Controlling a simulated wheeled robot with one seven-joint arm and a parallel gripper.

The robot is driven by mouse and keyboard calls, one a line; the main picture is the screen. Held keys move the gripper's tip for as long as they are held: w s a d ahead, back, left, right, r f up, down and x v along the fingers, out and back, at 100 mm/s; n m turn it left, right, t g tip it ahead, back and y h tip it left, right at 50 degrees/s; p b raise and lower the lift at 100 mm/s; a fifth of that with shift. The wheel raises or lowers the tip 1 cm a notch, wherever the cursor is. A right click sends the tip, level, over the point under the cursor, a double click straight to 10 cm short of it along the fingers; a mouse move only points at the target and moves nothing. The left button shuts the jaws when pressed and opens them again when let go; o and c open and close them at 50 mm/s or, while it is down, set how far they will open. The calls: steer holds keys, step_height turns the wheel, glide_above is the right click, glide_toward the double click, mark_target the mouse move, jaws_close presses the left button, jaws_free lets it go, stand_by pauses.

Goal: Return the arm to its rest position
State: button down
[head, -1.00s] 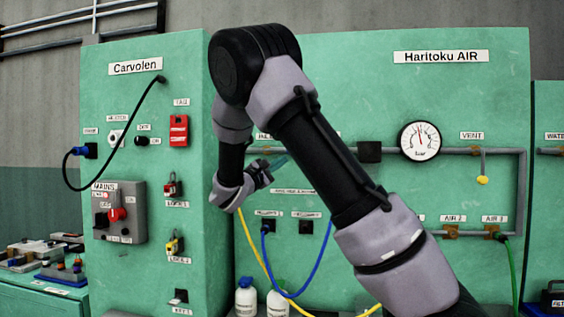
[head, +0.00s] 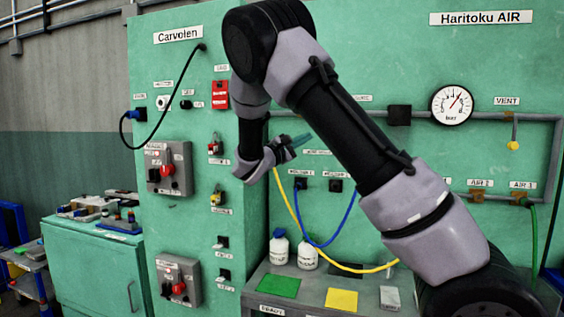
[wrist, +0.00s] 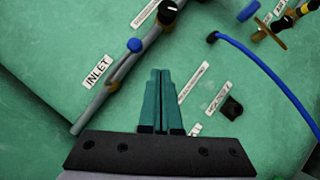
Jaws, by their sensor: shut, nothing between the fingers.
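My arm reaches up from the lower right of the head view, bends at a high elbow and hangs down to my gripper (head: 303,138). The gripper's teal fingers are together and hold nothing. In the wrist view the gripper (wrist: 160,74) also shows closed fingers, pointing towards the green panel with the INLET label (wrist: 97,72). I cannot tell exactly how far the fingertips are from the panel. Part of the pipework and the panel labels is hidden behind my arm.
The Carvolen cabinet (head: 160,75) stands left of my gripper, with switches and a black cable. The Haritoku AIR panel (head: 480,60) carries a gauge (head: 451,104) and pipes. Below are white bottles (head: 279,247), hanging hoses and a bench with a yellow pad (head: 341,299).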

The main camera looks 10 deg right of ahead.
steer(key=s+d+f+m+g+y, duration=0.4)
steer(key=s+d+m+g+y, duration=0.1)
steer(key=s+d, duration=0.35)
steer(key=s+d+f+m+g+y, duration=0.3)
steer(key=s+d+m+g+y, duration=0.15)
steer(key=s+d, duration=0.35)
steer(key=s+a+r+m+t+y, duration=0.2)
steer(key=s+a+y, duration=0.3)
steer(key=s, duration=0.3)
steer(key=s+a+r+m+t+y, duration=0.3)
steer(key=s+a+r+m+y, duration=0.1)
steer(key=s+a, duration=0.3)
steer(key=shift+s+m+y, duration=0.55)
steer(key=shift+s+m, duration=0.2)
steer(key=shift+s, duration=0.3)
steer(key=shift+a, duration=0.1)
